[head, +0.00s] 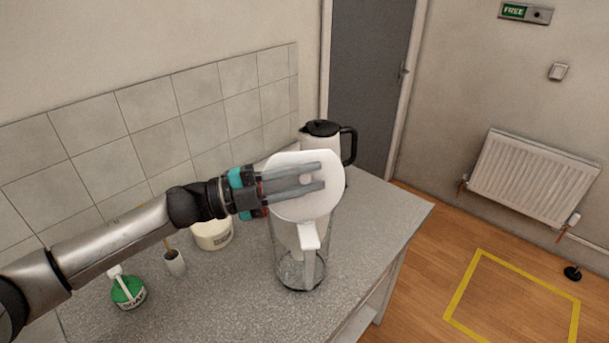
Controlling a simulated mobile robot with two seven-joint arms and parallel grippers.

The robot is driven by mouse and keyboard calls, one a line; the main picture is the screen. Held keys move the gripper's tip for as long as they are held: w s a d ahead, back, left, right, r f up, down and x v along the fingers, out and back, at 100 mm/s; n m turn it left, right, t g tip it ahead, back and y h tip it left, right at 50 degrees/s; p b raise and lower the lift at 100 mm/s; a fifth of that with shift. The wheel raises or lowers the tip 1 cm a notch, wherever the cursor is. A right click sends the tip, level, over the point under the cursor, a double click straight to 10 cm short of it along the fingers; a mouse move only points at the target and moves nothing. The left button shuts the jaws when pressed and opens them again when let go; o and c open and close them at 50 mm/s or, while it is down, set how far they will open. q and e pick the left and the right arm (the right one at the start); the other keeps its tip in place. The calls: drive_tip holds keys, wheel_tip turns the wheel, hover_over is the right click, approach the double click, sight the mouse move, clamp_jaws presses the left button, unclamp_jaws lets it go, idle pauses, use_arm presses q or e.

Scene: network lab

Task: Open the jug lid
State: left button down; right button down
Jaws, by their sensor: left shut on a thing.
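The jug (290,272) stands upright on the grey counter, with a clear body and a white handle (309,240) towards me. Its round white lid (328,207) is at the top of the jug. Whether the lid is raised off the rim I cannot tell. My left gripper (323,178) reaches in from the left over the lid. Its two grey fingers lie across the lid and are shut on it; the exact contact is hard to see. My right gripper is not in view.
A kettle (321,128) with a black lid and handle stands just behind the jug. A cream tub (212,236), a small cup (175,264) and a green soap bottle (128,292) are to the left. The counter (390,212) is bare at its right end.

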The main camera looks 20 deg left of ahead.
use_arm(q)
drive_tip(key=shift+s, duration=0.15)
idle(0.4)
drive_tip(key=c, duration=0.7)
unclamp_jaws()
drive_tip(key=shift+d, duration=0.1)
drive_tip(key=shift+s+a+f, duration=0.15)
drive_tip(key=shift+s+a, duration=0.15)
drive_tip(key=shift+a, duration=0.25)
drive_tip(key=b+v, duration=0.1)
drive_tip(key=v, duration=1.3)
drive_tip(key=shift+b, duration=0.4)
